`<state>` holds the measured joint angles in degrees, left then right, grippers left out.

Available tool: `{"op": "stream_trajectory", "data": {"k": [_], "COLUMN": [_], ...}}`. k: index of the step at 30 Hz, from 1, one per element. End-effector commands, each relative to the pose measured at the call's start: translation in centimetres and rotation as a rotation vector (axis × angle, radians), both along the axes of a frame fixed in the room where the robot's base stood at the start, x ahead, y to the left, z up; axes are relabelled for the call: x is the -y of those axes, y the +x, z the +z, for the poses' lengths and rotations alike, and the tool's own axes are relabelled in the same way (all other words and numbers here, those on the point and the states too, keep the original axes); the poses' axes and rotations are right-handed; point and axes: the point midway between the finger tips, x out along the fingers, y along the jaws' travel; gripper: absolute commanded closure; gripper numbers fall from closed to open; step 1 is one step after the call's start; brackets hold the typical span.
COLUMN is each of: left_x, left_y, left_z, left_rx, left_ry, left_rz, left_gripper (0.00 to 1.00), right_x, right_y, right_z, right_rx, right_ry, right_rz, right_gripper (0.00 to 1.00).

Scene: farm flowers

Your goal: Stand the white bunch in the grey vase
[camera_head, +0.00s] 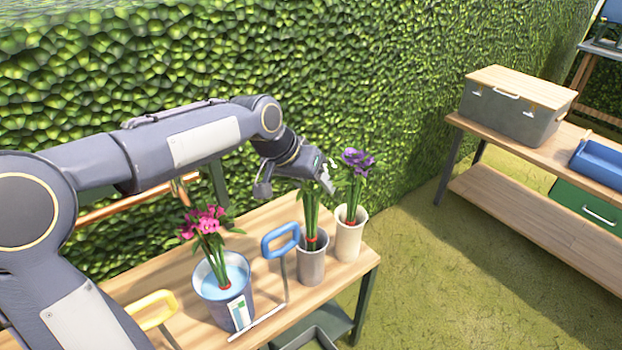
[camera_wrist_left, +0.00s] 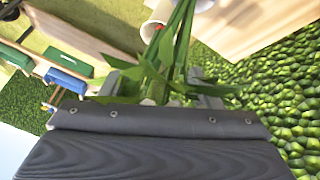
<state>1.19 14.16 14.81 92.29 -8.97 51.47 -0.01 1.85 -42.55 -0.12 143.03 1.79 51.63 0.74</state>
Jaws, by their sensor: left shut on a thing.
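The white bunch (camera_head: 311,210) has long green stems with a red band; its blossoms are mostly hidden by my gripper. My left gripper (camera_head: 321,179) is shut on its upper part, and the stems hang down nearly upright. Their lower ends go behind the rim of the grey vase (camera_head: 312,264) and seem to be inside it; the bottoms are hidden. In the left wrist view my left gripper (camera_wrist_left: 160,92) holds the green leaves and stems (camera_wrist_left: 176,42). My right gripper is not in view.
A cream vase (camera_head: 348,240) with a purple bunch (camera_head: 355,162) stands close right of the grey vase. A blue bucket (camera_head: 213,290) with a pink bunch (camera_head: 206,220) and a blue-handled tool (camera_head: 281,240) stand left. The table's (camera_head: 355,272) right edge is near.

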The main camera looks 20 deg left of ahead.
Motion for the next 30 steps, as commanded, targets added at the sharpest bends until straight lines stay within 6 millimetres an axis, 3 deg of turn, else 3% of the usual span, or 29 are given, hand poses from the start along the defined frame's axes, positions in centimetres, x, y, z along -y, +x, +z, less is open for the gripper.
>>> {"op": "stream_trajectory", "data": {"k": [11, 12, 17, 26, 30], "left_x": [0.0, 0.0, 0.0, -0.1, -0.6], "left_y": [0.0, 0.0, 0.0, -0.1, -0.6], "left_z": [-0.1, -0.1, -0.1, 0.0, 1.4], "left_rx": [0.002, 0.002, 0.001, 0.000, 0.003], "left_ry": [-0.001, -0.001, 0.000, 0.000, 0.000], "left_rz": [0.000, 0.000, 0.000, 0.000, 0.002], "left_gripper": [0.87, 0.36, 0.16, 0.16, 0.16], "right_x": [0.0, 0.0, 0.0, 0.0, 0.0], "right_y": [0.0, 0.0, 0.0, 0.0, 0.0], "right_z": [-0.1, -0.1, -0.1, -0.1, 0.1], "right_rx": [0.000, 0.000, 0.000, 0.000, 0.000], "right_ry": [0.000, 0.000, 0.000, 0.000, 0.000], "right_rz": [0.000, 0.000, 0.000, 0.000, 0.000], "right_gripper": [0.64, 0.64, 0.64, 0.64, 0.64]}}
